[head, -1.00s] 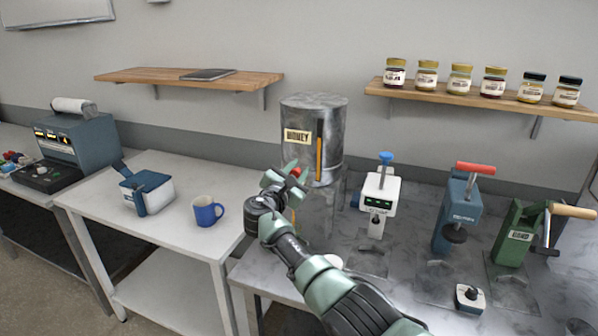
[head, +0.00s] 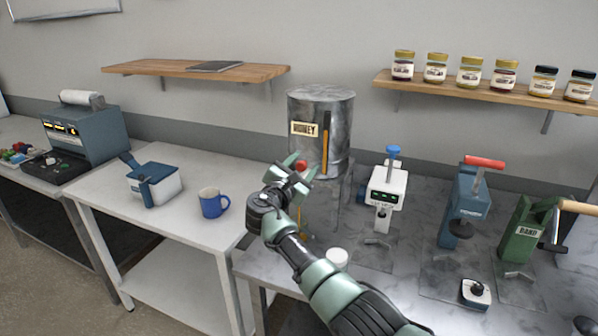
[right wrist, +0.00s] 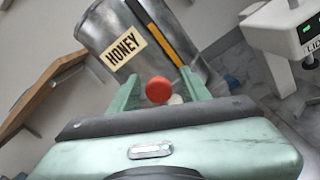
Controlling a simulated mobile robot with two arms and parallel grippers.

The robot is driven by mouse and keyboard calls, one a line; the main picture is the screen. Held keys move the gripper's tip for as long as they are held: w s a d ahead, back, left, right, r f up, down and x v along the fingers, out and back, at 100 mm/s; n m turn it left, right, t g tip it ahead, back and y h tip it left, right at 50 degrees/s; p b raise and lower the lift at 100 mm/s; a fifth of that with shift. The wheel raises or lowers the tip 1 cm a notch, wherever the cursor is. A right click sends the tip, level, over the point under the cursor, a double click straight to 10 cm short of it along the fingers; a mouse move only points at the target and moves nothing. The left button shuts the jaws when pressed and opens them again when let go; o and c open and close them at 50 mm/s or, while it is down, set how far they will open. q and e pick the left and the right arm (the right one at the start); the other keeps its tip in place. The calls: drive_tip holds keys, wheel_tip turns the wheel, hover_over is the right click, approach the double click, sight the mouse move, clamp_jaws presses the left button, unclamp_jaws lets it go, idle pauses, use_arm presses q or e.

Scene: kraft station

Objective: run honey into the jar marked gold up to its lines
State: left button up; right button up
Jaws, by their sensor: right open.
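The honey tank (head: 309,106) is a grey metal drum with a HONEY label and an orange level strip. It also shows in the right wrist view (right wrist: 95,30). A red knob (head: 301,165) is at its lower front. My right gripper (head: 288,173) is open at the knob. In the right wrist view, the red knob (right wrist: 158,90) appears between the two green fingers, which are apart from it. Contact is not visible. A white round top (head: 337,258) shows beside my forearm; I cannot tell if it belongs to a jar. No jar marked gold can be made out. My left gripper is out of view.
Several jars (head: 470,73) stand on the right shelf. A white device (head: 386,185), a blue press (head: 466,205) and a green BAND device (head: 525,230) stand right of the tank. A blue mug (head: 211,203) and a blue-white dispenser (head: 160,187) are on the left table.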

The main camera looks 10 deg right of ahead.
drive_tip(key=shift+b+v, duration=0.55)
drive_tip(key=shift+v, duration=2.15)
drive_tip(key=shift+s+d, duration=0.1)
drive_tip(key=shift+d, duration=0.05)
idle(5.2)
